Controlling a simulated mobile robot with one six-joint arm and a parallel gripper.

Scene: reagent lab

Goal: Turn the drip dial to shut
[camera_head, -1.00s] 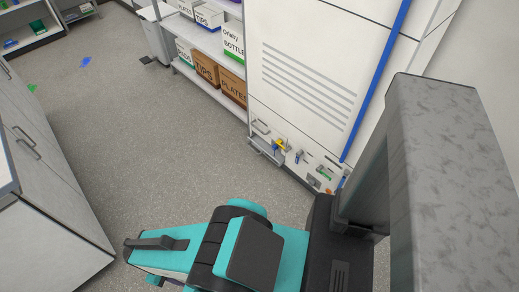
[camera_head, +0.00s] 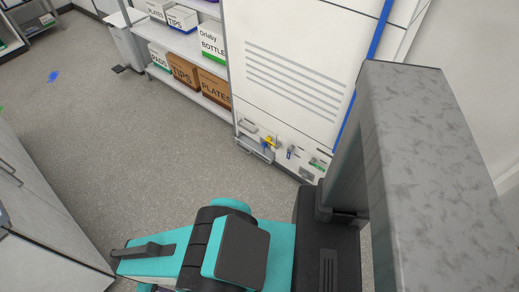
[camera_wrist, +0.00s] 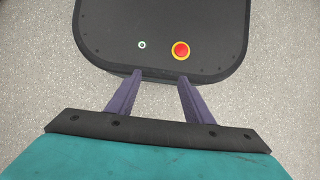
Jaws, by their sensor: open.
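A white cabinet panel (camera_head: 290,70) stands ahead in the head view. Low on it is a row of small fittings: a yellow and blue one (camera_head: 270,142), a blue-grey one (camera_head: 291,152) and a green one (camera_head: 317,163). I cannot tell at this size which, if any, is the drip dial. My gripper (camera_wrist: 160,78) shows in the wrist view with two purple fingers apart and nothing between them. It points down over my own black base. It is far from the fittings; in the head view the fingers are hidden.
A shelf with boxes (camera_head: 183,71) stands left of the panel. A grey bin (camera_head: 125,44) is beside it. A cabinet (camera_head: 40,215) stands close at the left. The grey floor (camera_head: 130,150) between is clear. A blue patch (camera_head: 53,76) lies far left on the floor.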

